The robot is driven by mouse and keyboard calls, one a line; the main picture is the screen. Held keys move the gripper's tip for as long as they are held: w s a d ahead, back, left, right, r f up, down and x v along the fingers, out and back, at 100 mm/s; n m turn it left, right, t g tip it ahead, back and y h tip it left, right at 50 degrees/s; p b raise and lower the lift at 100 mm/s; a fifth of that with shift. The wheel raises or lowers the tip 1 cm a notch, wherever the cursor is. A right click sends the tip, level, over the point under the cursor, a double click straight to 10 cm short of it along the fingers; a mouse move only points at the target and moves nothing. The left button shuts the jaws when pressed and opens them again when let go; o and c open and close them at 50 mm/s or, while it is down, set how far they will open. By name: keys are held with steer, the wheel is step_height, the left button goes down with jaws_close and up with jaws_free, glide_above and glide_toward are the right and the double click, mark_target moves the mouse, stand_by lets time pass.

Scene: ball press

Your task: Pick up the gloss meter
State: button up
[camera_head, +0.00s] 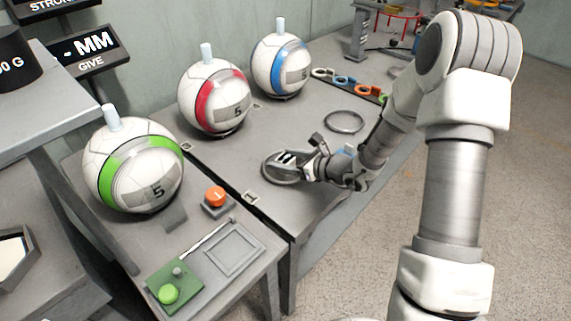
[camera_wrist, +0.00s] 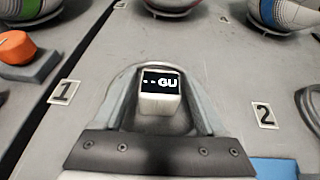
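The gloss meter (camera_wrist: 160,92) is a small light-grey block with a dark display reading "-- GU". In the wrist view it is upright in the middle, inside a round grey holder (camera_wrist: 156,65) on the table. In the head view the holder (camera_head: 270,176) lies on the grey table, with the meter (camera_head: 285,157) small and partly hidden at my gripper. My gripper (camera_head: 305,163) is low over the holder. In the wrist view its fingers (camera_wrist: 160,105) are apart, one on each side of the meter, with narrow gaps visible. Contact lower down is hidden.
Balls with green (camera_head: 133,165), red (camera_head: 213,97) and blue (camera_head: 282,66) bands stand along the back. An orange button (camera_head: 214,196) is at the left. An empty dark ring (camera_head: 344,121) lies farther right. Number plates (camera_wrist: 65,92) mark the tabletop, which is mostly clear around the holder.

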jaws_close()
